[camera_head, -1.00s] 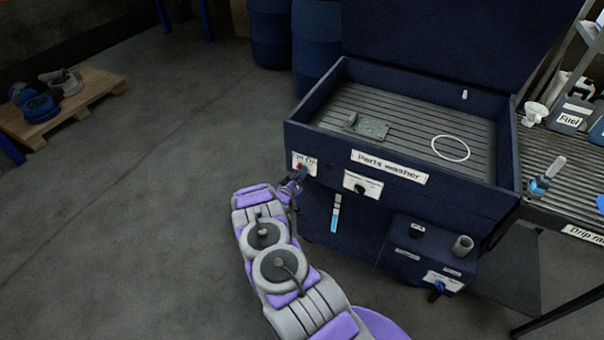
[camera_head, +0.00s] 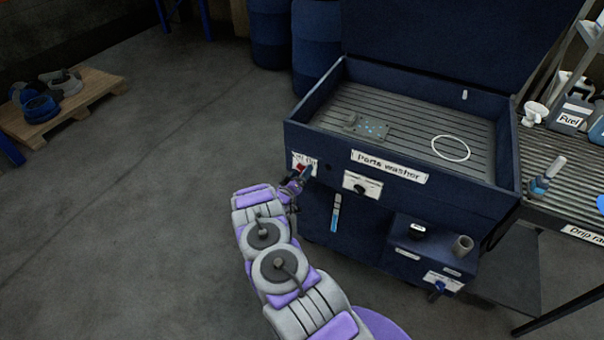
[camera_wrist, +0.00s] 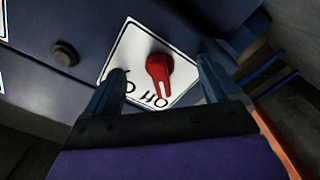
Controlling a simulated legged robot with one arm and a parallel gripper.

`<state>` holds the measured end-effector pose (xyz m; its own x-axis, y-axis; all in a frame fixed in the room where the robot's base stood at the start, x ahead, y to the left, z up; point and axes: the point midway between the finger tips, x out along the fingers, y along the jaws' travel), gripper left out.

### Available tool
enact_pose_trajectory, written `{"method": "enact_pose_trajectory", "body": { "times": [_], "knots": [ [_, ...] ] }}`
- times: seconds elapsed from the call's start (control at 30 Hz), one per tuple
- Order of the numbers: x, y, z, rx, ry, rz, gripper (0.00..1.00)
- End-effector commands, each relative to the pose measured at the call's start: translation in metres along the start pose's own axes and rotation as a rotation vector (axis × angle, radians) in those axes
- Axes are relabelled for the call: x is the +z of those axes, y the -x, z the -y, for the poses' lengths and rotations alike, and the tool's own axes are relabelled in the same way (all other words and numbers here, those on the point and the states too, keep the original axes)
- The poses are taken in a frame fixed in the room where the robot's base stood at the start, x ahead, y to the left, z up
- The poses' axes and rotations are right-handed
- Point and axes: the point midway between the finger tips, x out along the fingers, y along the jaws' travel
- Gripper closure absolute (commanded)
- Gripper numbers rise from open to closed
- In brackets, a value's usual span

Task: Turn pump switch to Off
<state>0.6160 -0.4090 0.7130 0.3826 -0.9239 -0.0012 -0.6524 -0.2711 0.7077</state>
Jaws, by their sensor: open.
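The pump switch is a red knob (camera_wrist: 160,71) on a white label plate (camera_wrist: 133,45) on the washer's dark blue front. In the wrist view its handle points down toward the word "Off", and part of the lettering is hidden by my left finger. In the head view the plate (camera_head: 297,159) is at the washer's left end. My gripper (camera_wrist: 163,80) is open, with one finger on either side of the red knob. The right finger is beside the plate's edge, the left one overlaps its lettering.
The parts washer (camera_head: 455,205) has a second dial (camera_head: 361,187) right of the switch and a slatted basin holding a plate (camera_head: 368,127) and a white ring (camera_head: 451,148). A dark round button (camera_wrist: 64,53) sits near the label. Open floor lies left.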

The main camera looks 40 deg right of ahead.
Motion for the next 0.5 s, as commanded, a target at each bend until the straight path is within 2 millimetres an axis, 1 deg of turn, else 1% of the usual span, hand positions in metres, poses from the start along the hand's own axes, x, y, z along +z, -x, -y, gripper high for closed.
{"method": "enact_pose_trajectory", "body": {
  "times": [0.17, 0.27, 0.5],
  "knots": [
    [0.0, 0.001, 0.0, -0.001, 0.0, 0.0, 0.11],
    [0.0, 0.008, 0.001, -0.003, 0.001, 0.002, 0.11],
    [-0.001, 0.038, 0.0, -0.001, 0.001, -0.001, 0.11]
  ]
}}
